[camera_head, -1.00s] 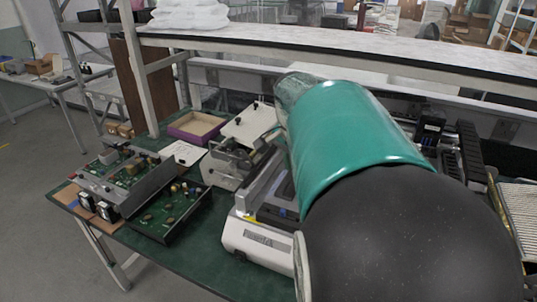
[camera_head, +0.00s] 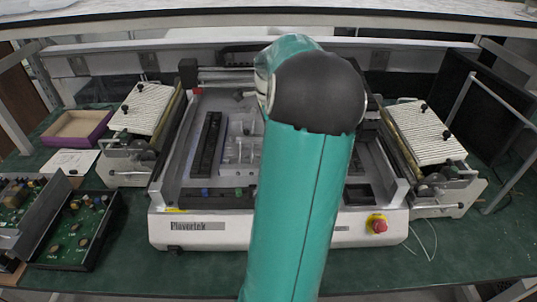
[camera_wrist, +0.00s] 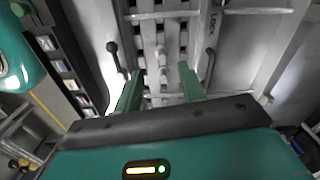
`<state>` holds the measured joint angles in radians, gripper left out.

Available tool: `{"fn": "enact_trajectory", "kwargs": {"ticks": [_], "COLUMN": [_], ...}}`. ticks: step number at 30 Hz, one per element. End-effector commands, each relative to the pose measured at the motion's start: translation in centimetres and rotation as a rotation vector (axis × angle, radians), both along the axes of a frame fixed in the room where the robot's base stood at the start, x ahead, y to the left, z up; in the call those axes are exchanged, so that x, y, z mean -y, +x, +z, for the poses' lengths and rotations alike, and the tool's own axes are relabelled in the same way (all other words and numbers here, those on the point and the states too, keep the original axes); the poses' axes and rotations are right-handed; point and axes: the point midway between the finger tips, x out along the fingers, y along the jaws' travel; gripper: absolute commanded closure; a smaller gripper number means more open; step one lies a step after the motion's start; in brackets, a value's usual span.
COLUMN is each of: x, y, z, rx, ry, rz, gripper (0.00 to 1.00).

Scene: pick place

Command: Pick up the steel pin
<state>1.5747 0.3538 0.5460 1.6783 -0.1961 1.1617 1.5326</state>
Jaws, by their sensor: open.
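I cannot make out the steel pin for certain in either view. A pale metal fixture with small upright parts (camera_head: 238,150) sits inside the machine (camera_head: 210,232), left of my arm in the head view. My arm hides the middle of the machine and my gripper from the head camera. In the wrist view my gripper (camera_wrist: 159,88) is open, its two green fingers apart with nothing seen held between them. Beyond the fingertips is a grey metal strip with dark slots (camera_wrist: 161,45).
Ribbed panels (camera_head: 146,108) (camera_head: 424,130) flank the machine. A red stop button (camera_head: 378,224) is at its front right. A purple tray (camera_head: 75,143) and a circuit-board box (camera_head: 78,235) stand at the left. An overhead shelf (camera_head: 200,19) spans the back. The green bench front right is mostly clear.

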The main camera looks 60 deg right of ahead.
Motion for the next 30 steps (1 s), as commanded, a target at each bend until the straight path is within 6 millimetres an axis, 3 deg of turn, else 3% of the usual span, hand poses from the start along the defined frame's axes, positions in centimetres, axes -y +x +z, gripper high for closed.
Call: {"fn": "enact_trajectory", "kwargs": {"ticks": [18, 26, 30], "x": [0.5, 0.6, 0.6], "y": [0.2, 0.3, 0.3], "z": [-7.3, -7.6, -7.6], "rx": [0.001, 0.0, 0.0], "ry": [0.001, -0.002, -0.002], "rz": [0.0, 0.0, 0.0], "gripper": [0.6, 0.6, 0.85]}}
